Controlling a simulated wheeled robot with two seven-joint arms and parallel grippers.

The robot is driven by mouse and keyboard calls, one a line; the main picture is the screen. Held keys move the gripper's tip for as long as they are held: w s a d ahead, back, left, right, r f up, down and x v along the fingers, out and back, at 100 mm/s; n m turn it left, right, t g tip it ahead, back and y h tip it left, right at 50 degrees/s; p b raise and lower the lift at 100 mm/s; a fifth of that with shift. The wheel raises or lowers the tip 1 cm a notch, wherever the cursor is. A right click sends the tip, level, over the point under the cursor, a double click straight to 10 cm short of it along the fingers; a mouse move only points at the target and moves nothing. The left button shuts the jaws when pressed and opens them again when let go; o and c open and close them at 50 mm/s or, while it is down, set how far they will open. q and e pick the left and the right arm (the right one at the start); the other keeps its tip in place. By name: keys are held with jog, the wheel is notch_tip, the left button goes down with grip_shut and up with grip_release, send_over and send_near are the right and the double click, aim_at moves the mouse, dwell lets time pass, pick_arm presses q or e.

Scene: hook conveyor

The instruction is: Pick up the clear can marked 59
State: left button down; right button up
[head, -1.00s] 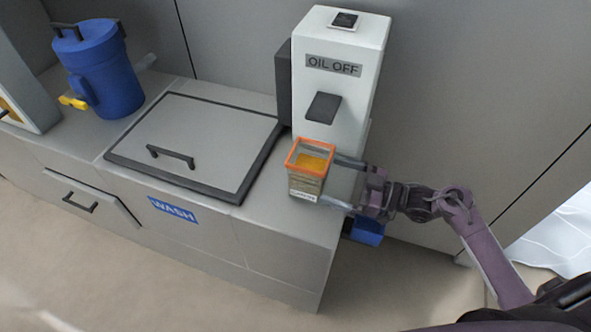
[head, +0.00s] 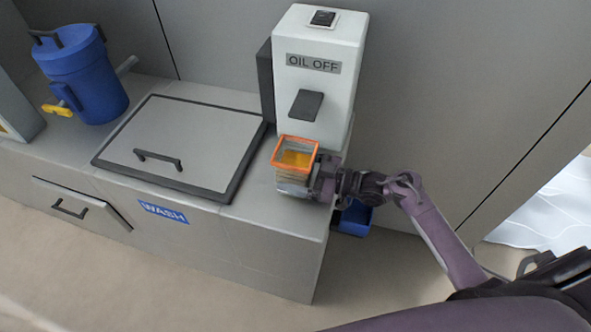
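A clear square can (head: 294,160) with an orange rim and orange-yellow contents stands upright on the grey counter, in front of the white OIL OFF dispenser (head: 322,85). Its label was on the lower front; the number cannot be read, so I cannot confirm a 59. My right gripper (head: 305,180) comes in from the right, low on the can, with its palm close against the can's right side. Its near finger runs across the can's lower front; the far finger is hidden behind it. Whether the fingers press on the can is unclear. My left gripper is not in view.
A lidded basin (head: 185,145) with a black handle lies left of the can, above the blue WASH label (head: 163,212). A blue jug (head: 82,75) with a yellow tap stands at the back left. A blue bin (head: 355,218) sits beyond the counter's right end.

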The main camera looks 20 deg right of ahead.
jog(key=c, duration=0.9)
jog(key=shift+r, duration=0.1)
jog(key=shift+c, duration=0.6)
jog(key=shift+r, duration=0.1)
